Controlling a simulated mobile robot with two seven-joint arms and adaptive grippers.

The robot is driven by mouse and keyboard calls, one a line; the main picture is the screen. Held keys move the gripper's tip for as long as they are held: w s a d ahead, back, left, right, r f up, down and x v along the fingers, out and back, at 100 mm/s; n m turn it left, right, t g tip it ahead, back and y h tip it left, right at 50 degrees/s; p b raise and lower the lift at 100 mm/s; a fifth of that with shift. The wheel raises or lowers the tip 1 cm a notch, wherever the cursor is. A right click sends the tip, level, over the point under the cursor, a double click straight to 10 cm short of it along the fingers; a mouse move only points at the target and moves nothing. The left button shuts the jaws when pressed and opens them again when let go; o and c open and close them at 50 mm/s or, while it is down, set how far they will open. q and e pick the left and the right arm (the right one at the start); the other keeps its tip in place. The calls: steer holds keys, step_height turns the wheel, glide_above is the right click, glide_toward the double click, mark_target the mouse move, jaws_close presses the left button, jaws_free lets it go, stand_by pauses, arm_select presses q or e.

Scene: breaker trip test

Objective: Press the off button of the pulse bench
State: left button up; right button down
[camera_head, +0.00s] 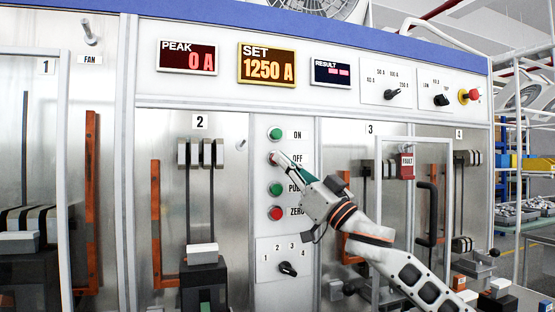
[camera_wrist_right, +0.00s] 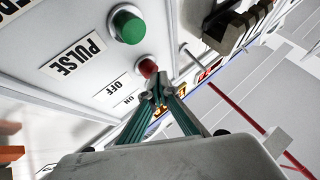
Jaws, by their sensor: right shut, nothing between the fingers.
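The pulse bench's off button is a red button (camera_head: 272,158) beside the OFF label (camera_head: 298,159), in the middle column of the panel. My right gripper (camera_head: 283,160) reaches in from the lower right, its fingertips at the button and partly covering it. In the right wrist view the red button (camera_wrist_right: 148,67) shows just beyond the shut, empty fingertips (camera_wrist_right: 160,91). They look very near or touching; I cannot tell which. The displays read PEAK 0 A (camera_head: 188,57) and SET 1250 A (camera_head: 267,65). My left gripper is not in view.
Above is the green ON button (camera_head: 276,134); below are a green PULSE button (camera_head: 276,189) and the red ZERO button (camera_head: 276,213). A selector knob (camera_head: 288,268) sits lower down. A red emergency knob (camera_head: 469,96) is at the upper right. Breaker bays (camera_head: 203,154) flank the column.

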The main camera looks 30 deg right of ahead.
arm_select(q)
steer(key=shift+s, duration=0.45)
arm_select(e)
steer(key=shift+w+d, duration=0.1)
steer(key=shift+w, duration=0.25)
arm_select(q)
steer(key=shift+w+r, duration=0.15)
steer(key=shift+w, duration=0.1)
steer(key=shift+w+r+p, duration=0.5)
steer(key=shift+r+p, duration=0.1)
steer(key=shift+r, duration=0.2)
arm_select(e)
steer(key=s+a, duration=0.1)
steer(key=s, duration=0.5)
steer(key=shift+s+a, duration=0.3)
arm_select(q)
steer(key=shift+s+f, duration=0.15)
